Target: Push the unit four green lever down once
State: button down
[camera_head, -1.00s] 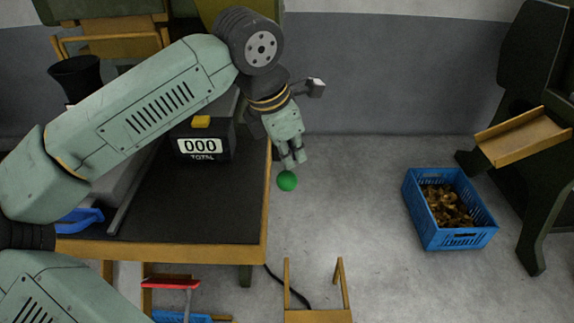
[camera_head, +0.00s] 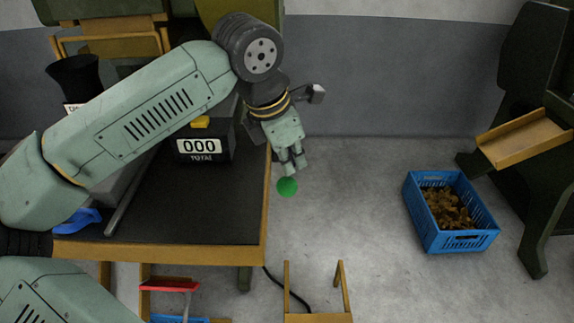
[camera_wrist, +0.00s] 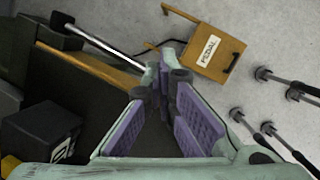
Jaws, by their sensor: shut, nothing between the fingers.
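The green ball knob of a lever (camera_head: 287,187) shows in the head view, just right of the workbench's right edge. My gripper (camera_head: 293,167) points down directly above it, its fingertips at the top of the ball; whether they touch it I cannot tell. My gripper is shut and holds nothing. In the wrist view, my fingers (camera_wrist: 167,82) come together at the middle and the green ball is not visible. A metal rod (camera_wrist: 103,45) runs toward the fingertips there; I cannot tell if it is the lever's shaft. No unit number is readable.
The workbench (camera_head: 190,222) carries a counter (camera_head: 202,148) reading 000 TOTAL. A wooden stand labelled PEDAL (camera_wrist: 207,52) is on the floor. A blue crate of copper-coloured pieces (camera_head: 432,235) stands right, near a wooden chute (camera_head: 525,140). The floor between is clear.

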jog(key=shift+s+f+b, duration=0.25)
jog(key=shift+f+b, duration=0.3)
jog(key=shift+f, duration=0.05)
jog(key=shift+s+f+b, duration=0.2)
jog(key=shift+f+b, duration=0.3)
jog(key=shift+f, duration=0.1)
dwell(0.8)
jog(key=shift+r, duration=0.15)
dwell(0.4)
jog(key=shift+w+r+p, duration=0.35)
jog(key=shift+r+p, duration=0.25)
jog(key=shift+r, duration=0.3)
jog(key=shift+w+r+p, duration=0.4)
jog(key=shift+r+p, duration=0.25)
jog(key=shift+r, duration=0.2)
jog(key=shift+w+r+p, duration=0.35)
jog(key=shift+r+p, duration=0.25)
jog(key=shift+r, duration=0.3)
jog(key=r+p, duration=0.1)
jog(key=w+r+p, duration=0.1)
jog(key=r, duration=0.1)
jog(key=r+p, duration=0.1)
jog(key=shift+w+r, duration=0.35)
